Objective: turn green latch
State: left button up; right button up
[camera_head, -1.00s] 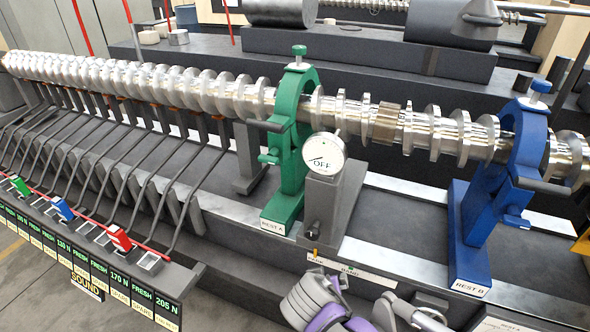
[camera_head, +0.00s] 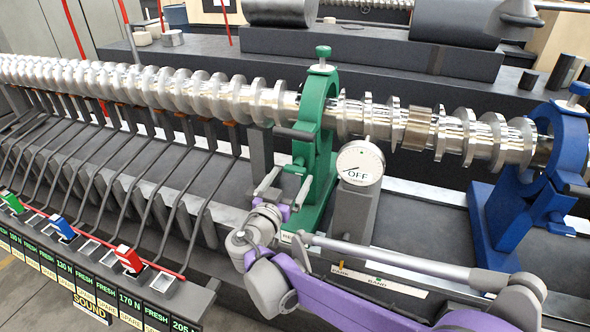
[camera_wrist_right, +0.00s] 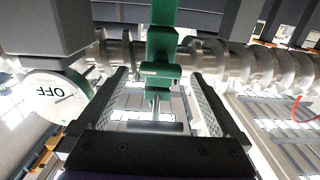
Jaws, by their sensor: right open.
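The green rest (camera_head: 318,105) stands upright around the shaft in the head view. A dark bar handle (camera_head: 294,133) sticks out of its near side, with a small green lug (camera_head: 297,168) below; I cannot tell which of these is the latch. My right gripper (camera_head: 283,186) is open just in front of the lug, below the dark handle. In the right wrist view, the green lug (camera_wrist_right: 158,74) and the dark handle (camera_wrist_right: 148,127) show between the spread fingers of my right gripper (camera_wrist_right: 160,100), with no clear contact. My left gripper is out of view.
A dial reading OFF (camera_head: 360,163) stands right beside the green rest. The blue rest (camera_head: 541,172) is farther right. The ribbed shaft (camera_head: 185,88) runs across above. Bent rods and a row of coloured switches (camera_head: 130,259) lie to the left.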

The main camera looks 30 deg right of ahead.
aim_at(293, 173)
jog(key=shift+x, duration=2.1)
jog(key=shift+a, duration=0.1)
jog(key=c, duration=1.3)
